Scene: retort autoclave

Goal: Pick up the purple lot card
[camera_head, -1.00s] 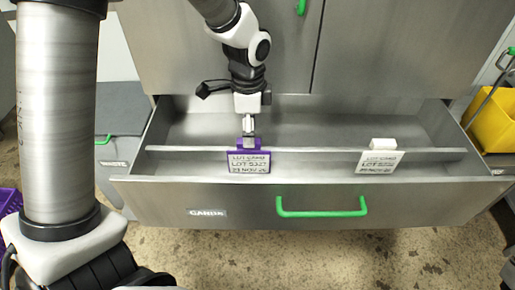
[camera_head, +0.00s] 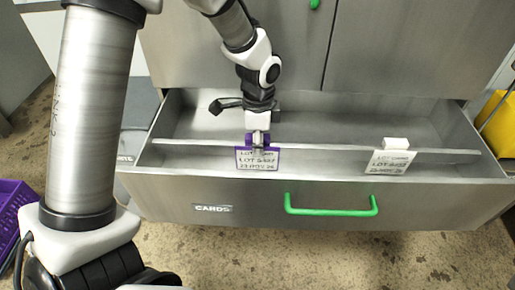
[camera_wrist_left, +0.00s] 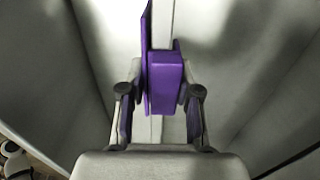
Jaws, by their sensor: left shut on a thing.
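The purple lot card (camera_head: 257,160) hangs on the thin rail inside the open drawer, its white printed face toward the drawer front. My left gripper (camera_head: 258,141) comes down from above and is shut on the card's purple top block. In the left wrist view the purple block (camera_wrist_left: 166,82) sits between the two fingers of the left gripper (camera_wrist_left: 160,98), with the rail running beneath it. I cannot tell whether the card is clear of the rail. My right gripper is not in view.
The open drawer (camera_head: 212,209) is labelled CARDS and has a green handle (camera_head: 331,207). A white lot card (camera_head: 391,160) hangs on the rail at the right. A yellow bin (camera_head: 497,122) stands at the far right and a purple crate (camera_head: 10,215) at the left.

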